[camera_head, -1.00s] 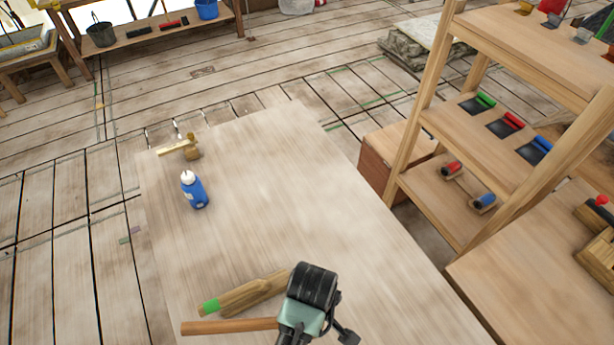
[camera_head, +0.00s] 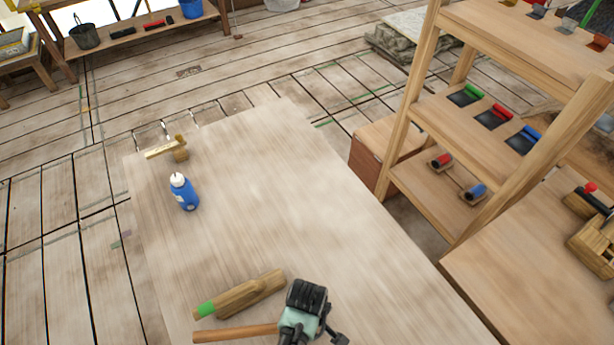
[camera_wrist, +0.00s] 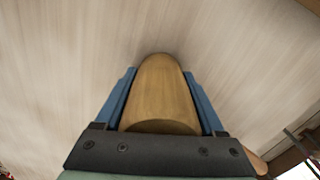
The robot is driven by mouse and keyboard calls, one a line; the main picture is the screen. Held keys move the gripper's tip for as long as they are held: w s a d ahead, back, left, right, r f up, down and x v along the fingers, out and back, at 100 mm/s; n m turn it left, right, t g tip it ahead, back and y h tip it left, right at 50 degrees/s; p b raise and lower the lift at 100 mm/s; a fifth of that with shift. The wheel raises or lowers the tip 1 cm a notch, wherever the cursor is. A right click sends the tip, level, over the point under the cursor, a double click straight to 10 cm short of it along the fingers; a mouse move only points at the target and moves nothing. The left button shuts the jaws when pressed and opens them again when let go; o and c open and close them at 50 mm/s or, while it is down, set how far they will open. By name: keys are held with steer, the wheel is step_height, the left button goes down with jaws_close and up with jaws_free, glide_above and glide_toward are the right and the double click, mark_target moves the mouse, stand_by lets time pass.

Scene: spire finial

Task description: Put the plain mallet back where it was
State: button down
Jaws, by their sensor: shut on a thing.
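My gripper (camera_head: 302,318), dark with a pale green part, is low over the near part of the workbench (camera_head: 290,200). It is shut on a wooden mallet with no visible colour mark. The mallet's brown handle (camera_head: 235,333) points left from the gripper in the head view. In the wrist view its rounded wooden head (camera_wrist: 160,90) sits between the blue fingers (camera_wrist: 160,100). Whether the mallet touches the bench, I cannot tell. A second wooden tool with a green end (camera_head: 242,294) lies on the bench just beyond the handle, apart from it.
A blue bottle with a white cap (camera_head: 184,192) and a brass and wood tool (camera_head: 168,148) stand toward the far left of the bench. A wooden shelf rack (camera_head: 480,130) and another table (camera_head: 540,275) are at the right. The middle of the bench is clear.

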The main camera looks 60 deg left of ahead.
steer(key=shift+f, duration=0.15)
jaws_free()
step_height(320, 180, up, 12)
steer(key=shift+r, duration=0.15)
stand_by(0.6)
